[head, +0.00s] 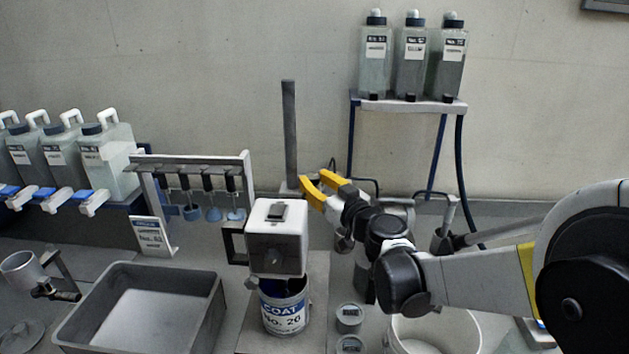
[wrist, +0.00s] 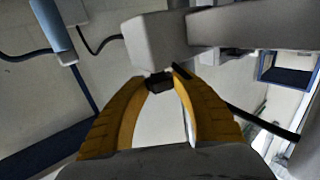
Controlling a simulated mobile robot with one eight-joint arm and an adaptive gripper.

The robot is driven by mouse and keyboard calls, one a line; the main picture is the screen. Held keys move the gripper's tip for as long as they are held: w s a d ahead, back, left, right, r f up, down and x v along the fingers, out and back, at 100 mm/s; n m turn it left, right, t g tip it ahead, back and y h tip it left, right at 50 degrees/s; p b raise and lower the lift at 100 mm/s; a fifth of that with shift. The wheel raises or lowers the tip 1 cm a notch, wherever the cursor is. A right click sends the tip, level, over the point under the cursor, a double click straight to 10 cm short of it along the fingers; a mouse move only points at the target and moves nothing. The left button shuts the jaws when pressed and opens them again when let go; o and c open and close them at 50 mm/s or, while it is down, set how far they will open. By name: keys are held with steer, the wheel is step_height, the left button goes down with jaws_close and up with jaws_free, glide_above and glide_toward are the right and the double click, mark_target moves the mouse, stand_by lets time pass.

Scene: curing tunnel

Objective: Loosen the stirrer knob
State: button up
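The stirrer has a white box-shaped head (head: 277,222) above a can (head: 284,305) labelled COAT No. 20, with a tall grey post (head: 289,130) behind it. My gripper (head: 310,186) is to the right of the post, its yellow fingers apart and pointing left. In the wrist view, a small dark knob (wrist: 159,82) shows between and just beyond my fingertips (wrist: 160,76), below a pale block (wrist: 153,40). I see no clear grip on it. I cannot make out this knob in the head view.
A grey tray (head: 205,322) is left of the stirrer, and a rack with hanging stirring tools (head: 209,188) behind it. Small lidded pots (head: 349,316) and a white bucket (head: 463,329) stand to the right. A shelf (head: 413,105) holds bottles behind my arm.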

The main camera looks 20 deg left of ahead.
steer(key=n+g+y, duration=0.1)
steer(key=g, duration=0.1)
steer(key=n+g+y, duration=0.1)
steer(key=n, duration=0.1)
steer(key=shift+w+d+g+y, duration=0.2)
steer(key=shift+g+y, duration=0.1)
steer(key=shift+g, duration=0.1)
steer(key=n+g+y+p, duration=0.1)
steer(key=n+g, duration=0.1)
steer(key=g, duration=0.1)
steer(key=shift+w+n+g, duration=0.1)
steer(key=shift+n+g, duration=0.2)
steer(key=shift+g, duration=0.1)
steer(key=n+g, duration=0.2)
steer(key=g, duration=0.2)
steer(key=n+g+p, duration=0.1)
steer(key=n+g, duration=0.2)
steer(key=g, duration=0.1)
steer(key=shift+w+y, duration=0.15)
steer(key=shift+y, duration=0.15)
steer(key=shift+n+g+p, duration=0.3)
steer(key=shift+g, duration=0.1)
steer(key=o, duration=1.2)
steer(key=shift+a, duration=0.15)
